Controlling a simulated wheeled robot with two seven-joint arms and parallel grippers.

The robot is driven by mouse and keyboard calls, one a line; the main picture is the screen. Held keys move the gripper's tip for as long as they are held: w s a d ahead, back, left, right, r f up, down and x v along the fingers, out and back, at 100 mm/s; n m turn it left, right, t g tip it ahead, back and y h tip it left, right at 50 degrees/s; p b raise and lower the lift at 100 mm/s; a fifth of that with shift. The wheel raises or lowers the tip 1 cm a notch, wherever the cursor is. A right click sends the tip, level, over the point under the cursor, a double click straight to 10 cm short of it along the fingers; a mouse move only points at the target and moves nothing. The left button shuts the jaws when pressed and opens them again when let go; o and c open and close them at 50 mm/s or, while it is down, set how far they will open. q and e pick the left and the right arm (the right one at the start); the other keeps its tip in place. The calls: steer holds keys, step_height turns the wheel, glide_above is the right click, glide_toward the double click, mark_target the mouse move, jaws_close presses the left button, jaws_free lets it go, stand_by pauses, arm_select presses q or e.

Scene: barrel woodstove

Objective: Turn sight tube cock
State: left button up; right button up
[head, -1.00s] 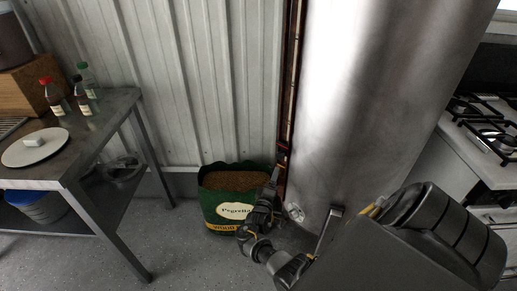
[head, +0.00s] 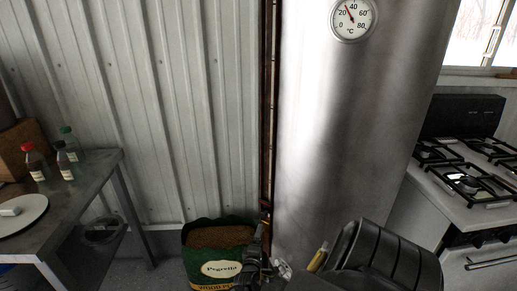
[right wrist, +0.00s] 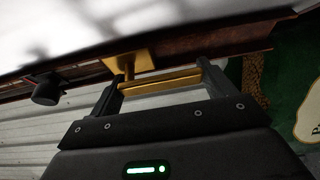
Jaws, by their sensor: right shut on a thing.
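The sight tube (head: 268,120) is a thin upright tube in a reddish-brown channel along the left side of the steel tank (head: 335,130). Its cock (right wrist: 128,64) shows in the right wrist view as a brass body with a flat bar handle (right wrist: 165,80). My right gripper (right wrist: 160,78) is shut on this handle, with a finger at each end of the bar. In the head view my right gripper (head: 265,222) is at the tube's lower end, where the cock is too small to make out. My left gripper is not in view.
A green pellet bag (head: 220,262) stands left of my right gripper. A metal table (head: 88,178) with bottles and a plate is at left. A gas stove (head: 470,190) is at right. A round thermometer (head: 353,18) is high on the tank.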

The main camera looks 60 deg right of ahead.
steer(key=o, duration=1.1)
steer(key=shift+a+f, duration=0.2)
steer(key=shift+o, duration=1)
steer(key=shift+d+r, duration=0.1)
steer(key=shift+r, duration=0.05)
steer(key=v, duration=1.1)
